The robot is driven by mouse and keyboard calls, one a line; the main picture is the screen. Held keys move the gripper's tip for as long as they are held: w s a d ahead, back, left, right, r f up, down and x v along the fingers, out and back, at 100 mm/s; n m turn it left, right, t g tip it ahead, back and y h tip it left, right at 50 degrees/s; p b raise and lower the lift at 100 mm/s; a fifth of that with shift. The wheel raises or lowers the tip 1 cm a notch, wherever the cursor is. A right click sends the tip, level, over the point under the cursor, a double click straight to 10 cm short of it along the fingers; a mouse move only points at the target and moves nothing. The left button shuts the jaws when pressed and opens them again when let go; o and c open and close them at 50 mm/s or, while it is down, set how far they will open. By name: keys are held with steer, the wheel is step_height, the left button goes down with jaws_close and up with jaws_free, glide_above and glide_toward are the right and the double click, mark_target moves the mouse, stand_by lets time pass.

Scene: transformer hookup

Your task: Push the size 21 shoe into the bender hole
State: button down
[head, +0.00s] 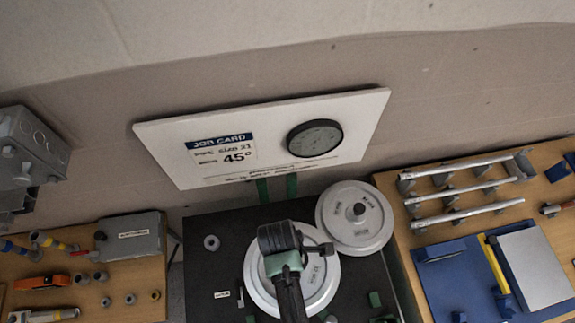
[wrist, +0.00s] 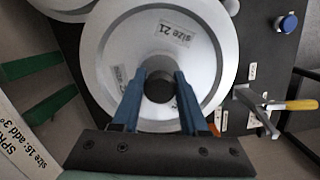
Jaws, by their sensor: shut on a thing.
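The size 21 shoe (wrist: 135,45) is a large pale disc with a dark central knob (wrist: 159,86), and its "size 21" label shows in the wrist view. My gripper (wrist: 160,76) has its two blue fingers on either side of that knob and is shut on it. In the head view the shoe (head: 323,280) lies over the black bender top (head: 205,275), partly covered by my gripper (head: 288,255). The bender hole is not visible; the disc covers the area under it. I cannot tell whether the shoe is seated or slightly raised.
A second pale disc (head: 372,228) with a dark knob lies close behind and right of the shoe. A white job card board (head: 260,140) stands behind, on green posts (head: 263,190). A rack of metal pipes (head: 465,190) is at right. A grey ring (head: 211,242) lies left on the black top.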

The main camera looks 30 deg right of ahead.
steer(key=shift+s+r, duration=0.15)
steer(key=shift+s, duration=0.1)
steer(key=shift+w+f+b, duration=0.1)
steer(key=shift+f+b, duration=2)
steer(key=shift+f, duration=0.95)
steer(key=shift+f+b, duration=0.8)
steer(key=shift+f, duration=0.8)
steer(key=c, duration=0.7)
jaws_free()
steer(key=shift+r, duration=0.1)
steer(key=shift+c, duration=0.2)
steer(key=o, duration=0.4)
